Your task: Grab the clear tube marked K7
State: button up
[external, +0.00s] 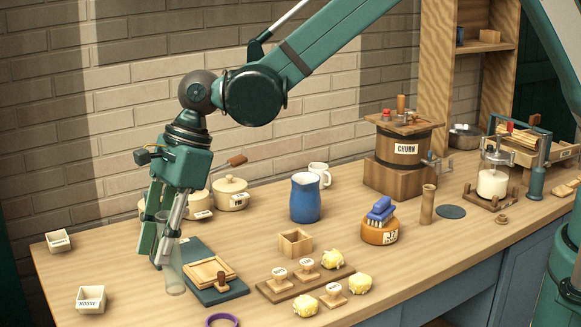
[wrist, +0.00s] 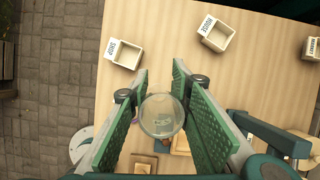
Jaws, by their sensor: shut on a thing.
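A clear tube (external: 174,278) hangs upright below my gripper (external: 163,258) at the left end of the table, beside the green board. My gripper is shut on the tube. In the wrist view the tube (wrist: 162,116) sits between the two green finger pads of my gripper (wrist: 163,112), seen from its round end. A small mark shows through it, too small to read, so I cannot confirm K7. I cannot tell whether its lower end touches the table.
Two small white labelled boxes (external: 59,240) (external: 91,299) stand at the table's left edge. A green board (external: 212,285) with a wooden frame and stamp is just right of the tube. A blue jug (external: 305,198) and lidded pots (external: 230,195) stand behind.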

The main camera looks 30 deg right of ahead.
jog(key=shift+r, duration=1.35)
